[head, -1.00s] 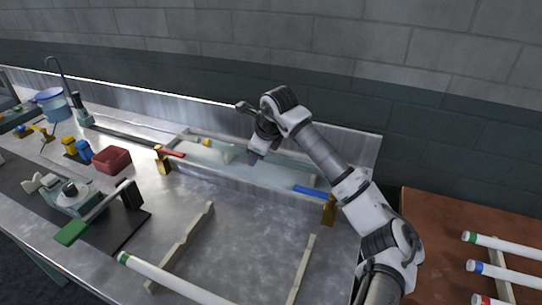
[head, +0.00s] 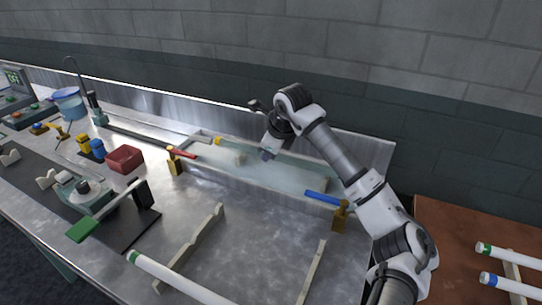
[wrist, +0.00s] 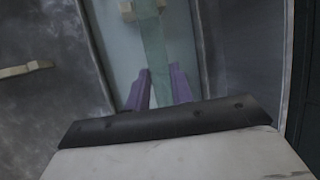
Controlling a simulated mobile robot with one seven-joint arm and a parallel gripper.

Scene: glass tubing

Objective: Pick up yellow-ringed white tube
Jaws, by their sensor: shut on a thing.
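A yellow ring (head: 218,141) shows at the left end of the long, shallow trough (head: 262,184), near its back wall. The tube it belongs to is hard to make out in the head view against the pale haze. My gripper (head: 268,154) is over the trough, pointing down. In the wrist view my purple fingers (wrist: 160,88) close on a long, pale green-looking bar (wrist: 152,45), which I take to be the yellow-ringed tube. The bar runs away from me along the trough. Its far end is out of the wrist view.
A red handle (head: 182,152) and a blue handle (head: 322,197) sit on the trough's front edge. A green-ringed tube (head: 175,277) lies across wooden rests in front. A red bin (head: 125,159) stands left. More tubes lie on the brown table (head: 445,230) at right.

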